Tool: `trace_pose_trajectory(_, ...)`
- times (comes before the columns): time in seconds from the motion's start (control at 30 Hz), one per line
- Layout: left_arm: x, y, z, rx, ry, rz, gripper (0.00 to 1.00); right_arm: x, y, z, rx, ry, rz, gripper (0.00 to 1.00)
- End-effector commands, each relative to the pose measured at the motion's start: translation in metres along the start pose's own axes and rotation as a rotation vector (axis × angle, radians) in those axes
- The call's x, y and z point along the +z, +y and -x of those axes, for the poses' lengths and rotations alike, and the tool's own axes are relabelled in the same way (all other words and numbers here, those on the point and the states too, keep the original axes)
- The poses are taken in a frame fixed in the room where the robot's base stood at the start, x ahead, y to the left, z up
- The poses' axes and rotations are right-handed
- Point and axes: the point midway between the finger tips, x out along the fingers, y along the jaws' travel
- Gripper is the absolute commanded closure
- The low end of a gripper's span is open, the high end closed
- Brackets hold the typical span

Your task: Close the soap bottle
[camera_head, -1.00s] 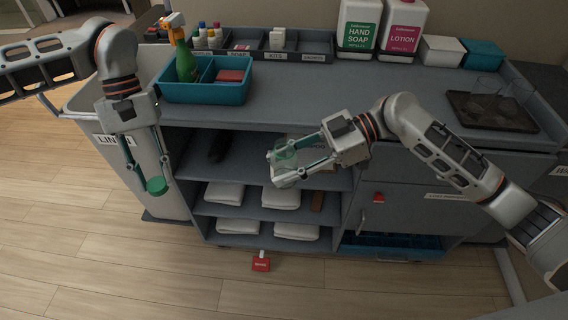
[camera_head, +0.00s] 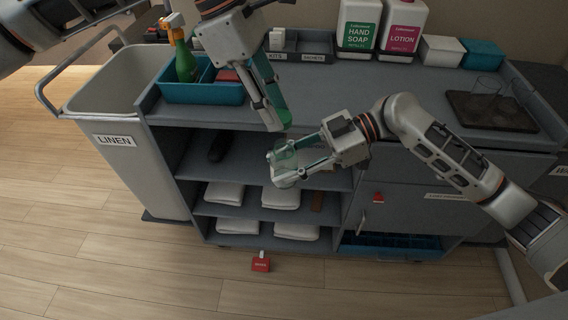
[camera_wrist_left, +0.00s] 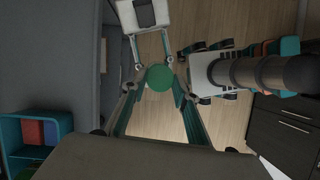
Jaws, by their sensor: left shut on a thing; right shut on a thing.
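The soap bottle (camera_head: 285,160) is clear and greenish, held in front of the cart's upper shelf. My right gripper (camera_head: 288,165) is shut on it. My left gripper (camera_head: 280,126) is just above the bottle, its fingers pointing down. In the left wrist view a round green cap (camera_wrist_left: 160,78) sits between the left fingertips, and this gripper is shut on it. In the head view the cap is hidden or cannot be made out. In the wrist view the cap lies in front of the right gripper (camera_wrist_left: 155,68) and hides the bottle. I cannot tell whether cap and bottle touch.
The grey cart top (camera_head: 370,90) carries a teal caddy (camera_head: 205,93) with a green spray bottle (camera_head: 185,62). Hand soap (camera_head: 357,30) and lotion (camera_head: 401,32) jugs stand at the back, and a dark tray (camera_head: 490,112) at the right. Folded towels (camera_head: 224,193) lie on shelves below.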

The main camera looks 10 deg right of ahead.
Motion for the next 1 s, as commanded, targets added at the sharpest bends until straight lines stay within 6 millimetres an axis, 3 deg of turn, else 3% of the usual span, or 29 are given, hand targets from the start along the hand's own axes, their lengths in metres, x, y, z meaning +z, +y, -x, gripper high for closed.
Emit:
trace_pose_trajectory(0.17,0.008,0.000,0.002,0.013,0.000,0.028,0.77,0.000,0.000,0.000,0.000,0.000,0.000,1.00)
trace_pose_trajectory(0.57,0.007,0.000,-0.001,0.011,0.000,0.029,0.77,0.000,0.000,0.000,0.000,0.001,0.000,1.00)
trace_pose_trajectory(1.0,-0.006,0.000,-0.033,0.010,0.000,0.030,0.77,0.000,0.000,0.000,0.000,0.000,0.000,1.00)
